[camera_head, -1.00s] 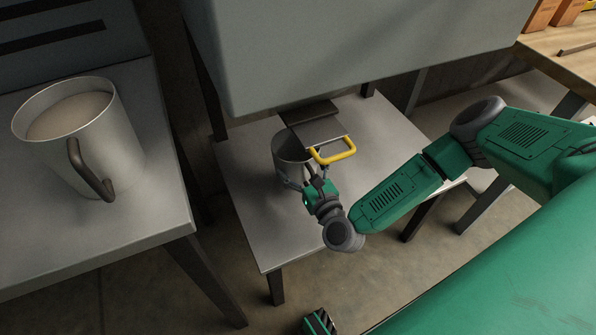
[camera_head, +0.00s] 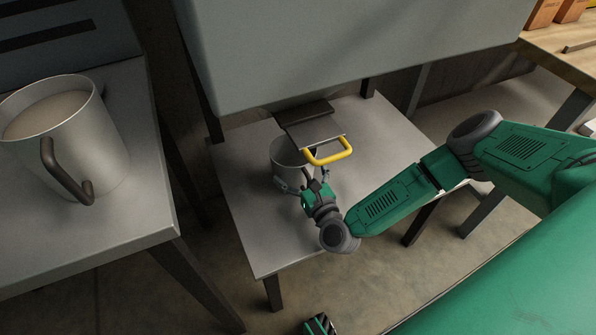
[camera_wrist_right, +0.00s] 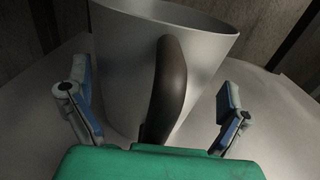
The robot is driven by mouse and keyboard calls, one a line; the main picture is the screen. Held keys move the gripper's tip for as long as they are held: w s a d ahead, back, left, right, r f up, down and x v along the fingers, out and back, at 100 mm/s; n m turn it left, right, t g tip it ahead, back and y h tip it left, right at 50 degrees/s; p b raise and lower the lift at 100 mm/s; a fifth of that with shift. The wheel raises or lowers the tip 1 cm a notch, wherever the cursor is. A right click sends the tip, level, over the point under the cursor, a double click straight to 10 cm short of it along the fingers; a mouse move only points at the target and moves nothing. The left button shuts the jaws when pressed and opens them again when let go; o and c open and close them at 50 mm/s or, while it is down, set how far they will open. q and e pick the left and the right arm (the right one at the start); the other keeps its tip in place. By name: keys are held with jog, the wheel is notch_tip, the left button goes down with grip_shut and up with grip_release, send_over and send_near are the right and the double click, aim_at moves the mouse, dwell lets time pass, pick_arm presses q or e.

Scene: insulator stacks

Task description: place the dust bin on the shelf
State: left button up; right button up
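A light grey metal bin (camera_head: 284,158) with a dark handle stands upright on a low grey table (camera_head: 262,240), partly under a plate with a yellow handle. My right gripper (camera_head: 297,187) is at the handle side of this bin. In the right wrist view, its two fingers (camera_wrist_right: 155,112) are spread apart, with the bin's dark handle (camera_wrist_right: 167,90) between them and visible gaps on both sides. A second, similar bin (camera_head: 85,140), filled with pale dust, stands on a grey surface (camera_head: 120,225) at the left. My left gripper does not show.
A large grey cabinet (camera_head: 350,50) overhangs the low table. Its plate (camera_head: 315,131) with the yellow handle (camera_head: 330,153) sticks out just above the bin. A wooden bench (camera_head: 560,65) stands at the far right. The low table's front part is bare.

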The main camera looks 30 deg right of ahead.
jog(key=shift+d, duration=0.2)
jog(key=shift+a+r+p, duration=0.3)
jog(key=shift+a, duration=0.05)
jog(key=s, duration=0.5)
jog(key=shift+a+p, duration=0.35)
jog(key=shift+p, duration=0.05)
jog(key=s, duration=0.6)
jog(key=shift+d+f+p, duration=0.1)
jog(key=shift+d+p, duration=0.1)
jog(key=shift+p, duration=0.2)
jog(key=shift+s, duration=0.3)
jog(key=shift+s+a, duration=0.25)
jog(key=shift+d, duration=0.2)
